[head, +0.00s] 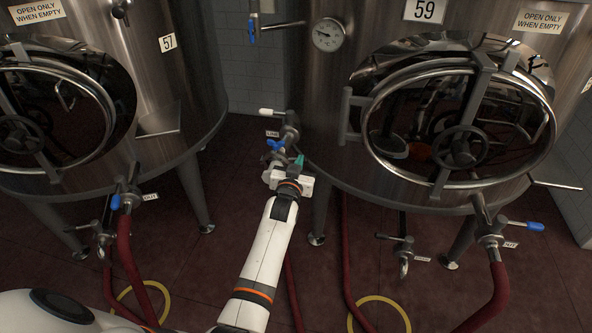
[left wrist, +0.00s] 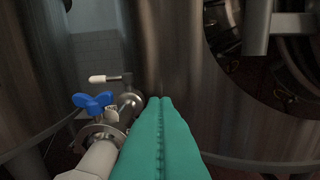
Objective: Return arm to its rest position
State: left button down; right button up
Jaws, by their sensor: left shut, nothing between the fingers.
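My left arm (head: 262,255) reaches forward from the lower middle of the head view. My left gripper (head: 298,163), with green fingers, is beside the pipe fitting between the two steel tanks. In the left wrist view the green fingers (left wrist: 160,135) are pressed together with nothing between them. A blue butterfly handle (left wrist: 92,103) and a white-tipped lever (left wrist: 104,78) on the fitting stand just left of the fingers. The blue handle also shows in the head view (head: 276,146). My right gripper is not in view.
Tank 59 (head: 335,110) stands at right with a round hatch and a gauge (head: 328,34). Tank 57 (head: 190,70) stands at left. Red hoses (head: 497,290) and yellow hose loops (head: 392,302) lie low near the dark red floor (head: 225,225).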

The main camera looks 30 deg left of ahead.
pick_arm(q)
jog(key=s+d+f+m+g+h+p, duration=0.1)
jog(key=s+d+f+g, duration=0.15)
jog(key=s+f, duration=0.6)
jog(key=s+d+f+m+g+h, duration=0.1)
jog(key=s+d+f+g+h, duration=0.15)
jog(key=s+f, duration=0.65)
jog(key=s+d+f+m+g+p, duration=0.15)
jog(key=s+d+f, duration=0.25)
jog(key=f, duration=1)
jog(key=s+f+g, duration=0.3)
jog(key=s+f, duration=0.2)
jog(key=s, duration=0.8)
jog(key=s+a+f+g, duration=0.1)
jog(key=s+f+g, duration=0.2)
jog(key=s, duration=0.9)
jog(key=s+f+g, duration=0.3)
jog(key=s+f, duration=0.5)
jog(key=s, duration=0.5)
jog(key=shift+s+a+f+m+h, duration=0.15)
jog(key=shift+s+a+m+h, duration=0.2)
jog(key=shift+a+m, duration=0.1)
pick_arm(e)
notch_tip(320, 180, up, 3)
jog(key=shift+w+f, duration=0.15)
pick_arm(q)
jog(key=shift+w+d, duration=0.1)
jog(key=shift+w, duration=0.05)
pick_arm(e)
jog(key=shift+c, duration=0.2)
